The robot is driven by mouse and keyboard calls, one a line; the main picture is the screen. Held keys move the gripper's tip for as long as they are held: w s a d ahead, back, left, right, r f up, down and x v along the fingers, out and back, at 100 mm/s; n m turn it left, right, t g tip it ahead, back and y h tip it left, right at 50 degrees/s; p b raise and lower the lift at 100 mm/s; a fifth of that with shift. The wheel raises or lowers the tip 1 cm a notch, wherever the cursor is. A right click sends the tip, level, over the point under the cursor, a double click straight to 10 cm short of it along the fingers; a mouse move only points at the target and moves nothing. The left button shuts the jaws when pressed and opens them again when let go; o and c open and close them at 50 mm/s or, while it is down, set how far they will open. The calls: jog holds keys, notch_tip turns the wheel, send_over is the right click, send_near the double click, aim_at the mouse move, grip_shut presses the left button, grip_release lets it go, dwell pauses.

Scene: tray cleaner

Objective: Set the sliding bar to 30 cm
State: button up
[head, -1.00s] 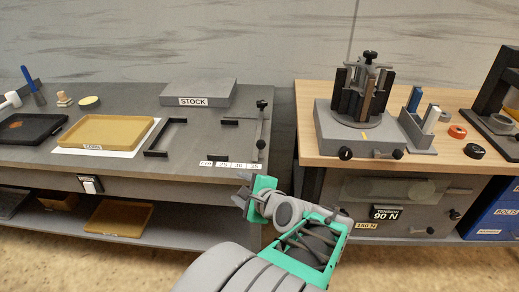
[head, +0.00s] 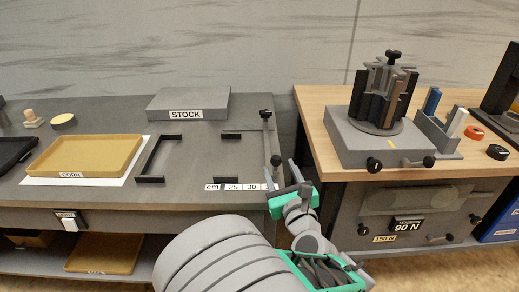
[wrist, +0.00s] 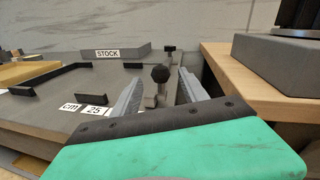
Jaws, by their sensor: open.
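The sliding bar (head: 268,138) is a thin grey bar with dark knobs at the right end of the grey table. Its near knob (wrist: 160,74) is round and black, and shows between my fingers in the wrist view. A white scale strip (head: 237,187) reading cm, 25 and 30 lies along the table's front edge. Its right end is hidden behind my gripper. The bar stands to the right of the 30 label. My gripper (head: 286,181) is open at the table's front right corner, close to the near knob; I cannot tell whether it touches.
A black U-shaped frame (head: 148,160) lies left of the bar. A yellow tray (head: 112,171) on a white sheet is further left, and a grey STOCK block (head: 187,102) is behind. A wooden table (head: 310,114) with a clamp fixture (head: 380,140) stands right, across a narrow gap.

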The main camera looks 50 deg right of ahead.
jog(key=x, duration=0.7)
jog(key=shift+w+d, duration=0.2)
grip_shut()
dwell(1.1)
